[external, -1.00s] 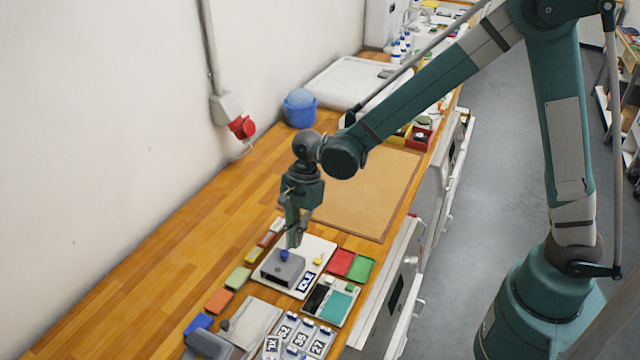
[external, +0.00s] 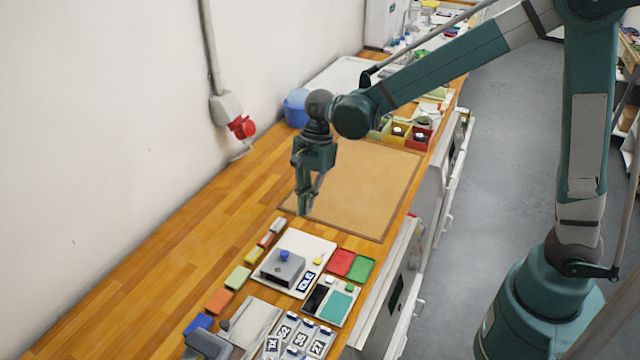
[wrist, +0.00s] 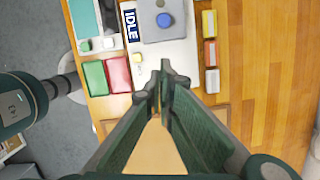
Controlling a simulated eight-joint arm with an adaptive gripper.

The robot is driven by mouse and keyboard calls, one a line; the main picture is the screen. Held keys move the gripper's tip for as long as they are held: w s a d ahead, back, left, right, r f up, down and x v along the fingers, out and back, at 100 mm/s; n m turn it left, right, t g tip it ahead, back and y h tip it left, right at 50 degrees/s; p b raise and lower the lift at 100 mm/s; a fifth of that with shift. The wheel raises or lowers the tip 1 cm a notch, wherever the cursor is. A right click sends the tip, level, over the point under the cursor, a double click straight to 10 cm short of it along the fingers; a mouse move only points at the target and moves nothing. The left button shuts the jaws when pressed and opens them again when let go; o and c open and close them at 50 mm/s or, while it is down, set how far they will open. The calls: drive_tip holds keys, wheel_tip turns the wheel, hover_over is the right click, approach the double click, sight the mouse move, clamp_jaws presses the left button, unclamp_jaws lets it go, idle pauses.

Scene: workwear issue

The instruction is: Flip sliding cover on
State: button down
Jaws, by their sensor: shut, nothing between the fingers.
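A white panel (external: 318,247) lies on the bench. On it sits a grey block (external: 272,270) with a blue knob (external: 284,255) on top. The block and knob (wrist: 164,19) also show at the top of the wrist view. A dark label reading IDLE (external: 305,281) is beside the block, and a small yellow piece (external: 318,261) sits on the panel. I cannot tell which part is the sliding cover. My gripper (external: 304,208) is shut and empty, raised above the bench beyond the panel's far edge, apart from the knob. Its fingers (wrist: 161,75) meet in the wrist view.
Red (external: 341,262) and green (external: 361,270) trays lie right of the panel. Several coloured blocks line the left side. A brown mat (external: 365,190) beyond is clear.

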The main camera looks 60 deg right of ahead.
drive_tip(key=shift+d+r, duration=0.1)
drive_tip(key=shift+r, duration=0.45)
drive_tip(key=s+d+r+n+t+h+b, duration=0.1)
drive_tip(key=s+d+r+n+t+b, duration=0.1)
drive_tip(key=s+r+n, duration=0.45)
drive_tip(key=s+d+r+n+t+b, duration=0.1)
drive_tip(key=s+n+b, duration=0.15)
drive_tip(key=s, duration=0.65)
drive_tip(key=s+d+f+n+t+h+b, duration=0.1)
drive_tip(key=s+d+f+n+t+b, duration=0.1)
drive_tip(key=s+n, duration=0.8)
drive_tip(key=s+d+t, duration=0.1)
drive_tip(key=s, duration=0.3)
drive_tip(key=shift+d+f+n+t+h, duration=0.2)
drive_tip(key=shift+n+t+h, duration=0.1)
drive_tip(key=shift+n+t, duration=0.1)
